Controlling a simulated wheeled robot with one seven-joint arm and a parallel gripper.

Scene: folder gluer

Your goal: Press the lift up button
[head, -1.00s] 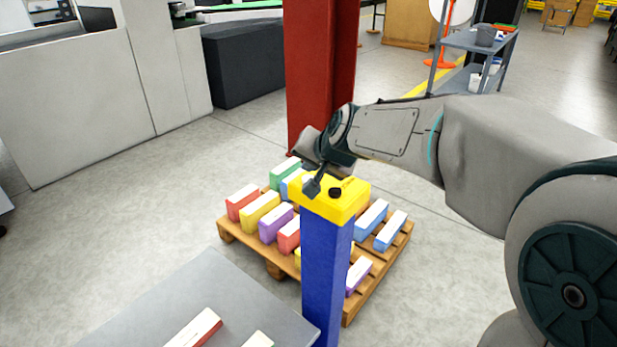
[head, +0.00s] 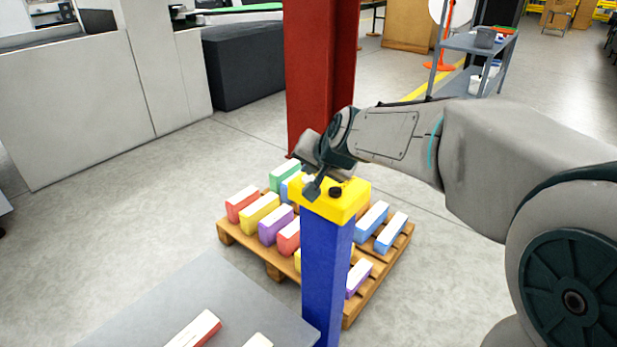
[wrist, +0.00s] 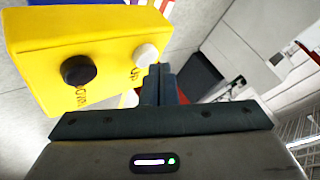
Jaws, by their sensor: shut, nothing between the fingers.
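A yellow control box (head: 345,207) sits on top of a blue post (head: 325,270). In the wrist view, the box (wrist: 95,50) carries a white button (wrist: 146,54) marked UP and a black button (wrist: 78,70) marked DOWN. The black button (head: 335,192) also shows in the head view. My gripper (head: 313,190) is shut and empty, its tips at the left part of the box top. In the wrist view the gripper fingers (wrist: 160,84) are right beside the white button. I cannot tell whether they touch it.
A wooden pallet (head: 275,270) with several coloured boxes stands behind and around the post. A grey surface (head: 200,290) with two boxes lies at front left. A red column (head: 305,80) rises behind the pallet. A grey shelf cart (head: 468,42) stands at back right.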

